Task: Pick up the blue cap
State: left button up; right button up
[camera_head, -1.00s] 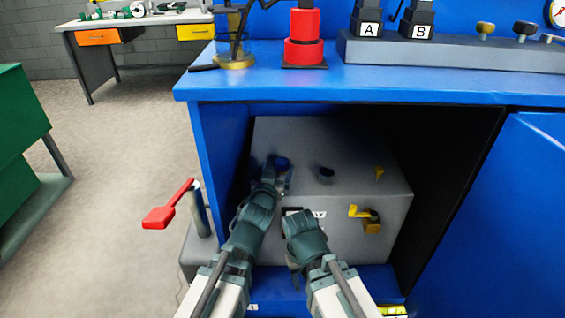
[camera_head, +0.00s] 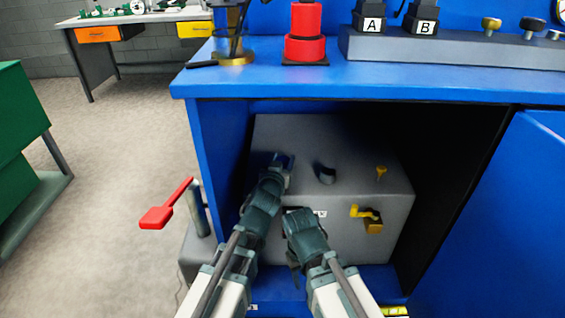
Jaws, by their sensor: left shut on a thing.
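The blue cap (camera_head: 284,159) is at the left of the top of a grey box inside the open blue cabinet. It is mostly hidden by my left gripper (camera_head: 281,165), which is shut on it. I cannot tell whether the cap is clear of the box top. My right gripper (camera_head: 301,222) is in front of the box, low and to the right of my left arm; its fingertips are hidden.
The grey box (camera_head: 350,188) also has a dark round part (camera_head: 325,174), a small yellow part (camera_head: 381,172) on top and a yellow valve (camera_head: 368,217) on its front. The cabinet's blue top (camera_head: 400,82) overhangs it. A red lever (camera_head: 166,206) sticks out at the left.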

pick_arm(q)
jog(key=c, duration=0.3)
jog(key=shift+r, duration=0.1)
pick_arm(e)
jog(key=shift+r, duration=0.1)
